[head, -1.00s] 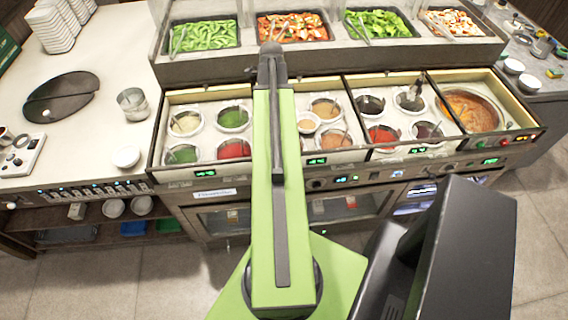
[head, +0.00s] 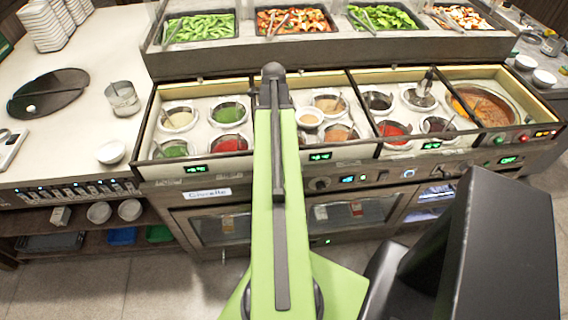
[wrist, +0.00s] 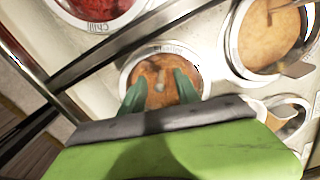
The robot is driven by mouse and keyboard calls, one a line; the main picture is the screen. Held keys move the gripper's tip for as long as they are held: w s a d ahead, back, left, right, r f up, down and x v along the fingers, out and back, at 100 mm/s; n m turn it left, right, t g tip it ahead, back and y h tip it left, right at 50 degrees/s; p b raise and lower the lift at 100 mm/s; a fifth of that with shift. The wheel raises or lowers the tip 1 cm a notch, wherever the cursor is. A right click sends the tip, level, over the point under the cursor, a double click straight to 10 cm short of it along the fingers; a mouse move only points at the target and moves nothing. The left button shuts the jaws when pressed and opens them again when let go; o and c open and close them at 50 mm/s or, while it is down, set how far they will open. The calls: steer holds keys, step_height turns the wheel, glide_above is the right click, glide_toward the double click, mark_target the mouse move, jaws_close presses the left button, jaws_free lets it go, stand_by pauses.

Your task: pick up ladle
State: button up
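Thin ladle handles stand in several sauce wells in the head view, among them one (head: 352,130) in the orange sauce well (head: 338,132) right of my arm. In the wrist view my gripper (wrist: 160,87) has two green fingers spread apart over an orange-brown sauce well (wrist: 163,68). A small grey spot shows between the fingers; I cannot tell whether it is a ladle's end. A ladle (wrist: 292,68) lies across the rim of the beige well (wrist: 270,35) to the right. My fingers are hidden behind my arm in the head view.
A dark divider bar (wrist: 125,45) runs beside the well, with a red sauce well (wrist: 100,5) beyond it. A small white bowl (wrist: 287,115) is close on the right. Food trays (head: 294,20) stand on the raised shelf behind the wells.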

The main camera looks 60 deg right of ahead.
jaws_close()
steer(key=shift+r+p, duration=0.1)
steer(key=shift+p, duration=0.2)
step_height(320, 180, up, 10)
steer(key=p, duration=1)
